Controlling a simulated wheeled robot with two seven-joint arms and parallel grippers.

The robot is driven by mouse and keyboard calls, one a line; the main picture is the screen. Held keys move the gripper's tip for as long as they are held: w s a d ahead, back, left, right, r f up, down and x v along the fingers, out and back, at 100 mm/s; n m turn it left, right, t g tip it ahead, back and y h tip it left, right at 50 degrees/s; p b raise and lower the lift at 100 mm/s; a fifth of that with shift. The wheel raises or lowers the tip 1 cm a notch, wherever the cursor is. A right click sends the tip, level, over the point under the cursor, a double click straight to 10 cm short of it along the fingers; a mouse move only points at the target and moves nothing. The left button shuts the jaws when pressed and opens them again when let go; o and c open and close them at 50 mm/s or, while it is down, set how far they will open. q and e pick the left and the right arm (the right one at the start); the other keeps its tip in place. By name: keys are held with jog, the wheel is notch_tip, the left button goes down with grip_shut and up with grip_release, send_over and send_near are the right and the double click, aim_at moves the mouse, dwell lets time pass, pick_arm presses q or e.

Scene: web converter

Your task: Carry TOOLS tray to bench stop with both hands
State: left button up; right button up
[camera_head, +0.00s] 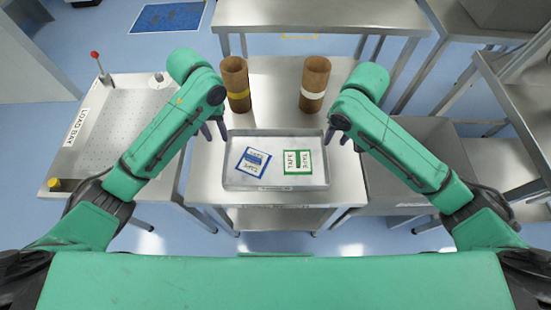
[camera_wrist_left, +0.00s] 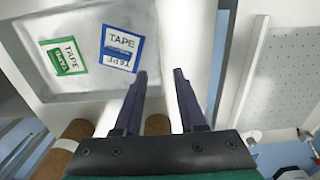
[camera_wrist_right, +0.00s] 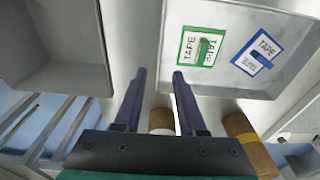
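A shallow grey metal tray (camera_head: 228,178) sits on a steel table; its front label is too small to read. It holds a blue-bordered TAPE card (camera_head: 253,162) and a green-bordered TAPE card (camera_head: 298,162). My left gripper (camera_head: 214,130) is open and empty at the tray's left side, near the back corner. My right gripper (camera_head: 338,136) is open and empty at its right side. In the left wrist view (camera_wrist_left: 160,72) and right wrist view (camera_wrist_right: 159,72), the fingertips are near the tray's side wall; I cannot tell whether they straddle it. No bench stop is clearly identifiable.
Two brown cardboard tubes, one yellow-banded (camera_head: 235,75) and one white-banded (camera_head: 315,75), stand behind the tray. A LOAD BAY table (camera_head: 110,130) is at left. A bare steel bench (camera_head: 320,14) with a small yellow mark stands behind. A grey bin (camera_head: 430,140) is at right.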

aim_at(225, 156)
pick_arm(q)
notch_tip(225, 156, down, 12)
jog(key=shift+f, duration=0.1)
pick_arm(e)
jog(key=f, duration=0.4)
jog(key=w+f, duration=0.1)
jog(key=f, duration=0.7)
jog(key=shift+w, duration=0.25)
jog(key=shift+s, duration=0.1)
pick_arm(q)
jog(key=shift+c, duration=0.9)
pick_arm(e)
jog(key=shift+c, duration=0.9)
pick_arm(q)
grip_shut()
pick_arm(e)
grip_shut()
